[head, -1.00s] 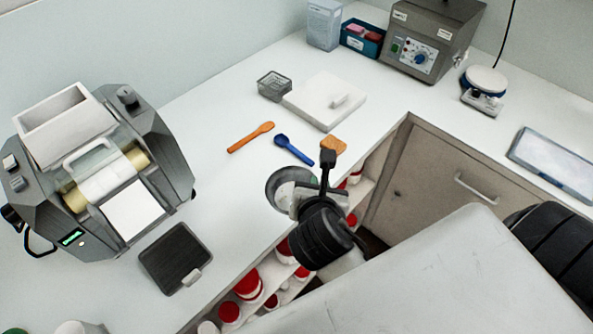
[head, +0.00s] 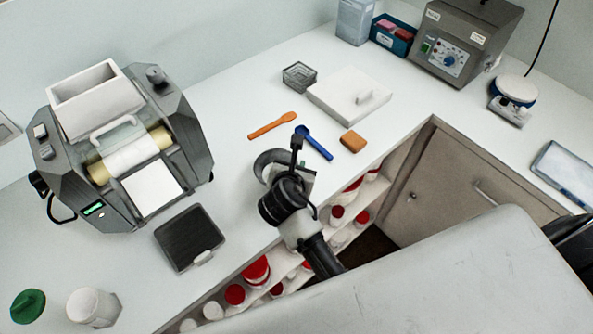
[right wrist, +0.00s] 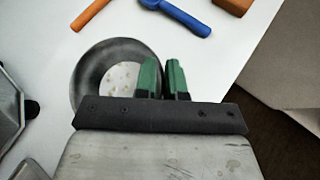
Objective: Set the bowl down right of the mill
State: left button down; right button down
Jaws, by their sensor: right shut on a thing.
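The mill (head: 130,150) is a grey machine with a white hopper and pale rollers, at the left of the head view. The bowl (head: 262,165) is round and grey metal, right of the mill near the counter's front edge. In the right wrist view the bowl (right wrist: 88,72) shows a pale, speckled inside. My right gripper (head: 297,172) is shut on the bowl's right rim; its green fingertips (right wrist: 164,80) show in the right wrist view. I cannot tell whether the bowl touches the counter. My left gripper is not in view.
An orange spatula (head: 272,126), a blue spoon (head: 316,145) and an orange block (head: 353,142) lie behind the bowl. A black pad (head: 190,236) lies in front of the mill. Open shelves with red-lidded jars (head: 256,270) sit below the edge. White counter is clear between mill and bowl.

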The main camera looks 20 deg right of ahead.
notch_tip(320, 180, down, 2)
jog(key=shift+d+f, duration=0.1)
jog(key=shift+f, duration=0.05)
jog(key=c, duration=1.2)
grip_release()
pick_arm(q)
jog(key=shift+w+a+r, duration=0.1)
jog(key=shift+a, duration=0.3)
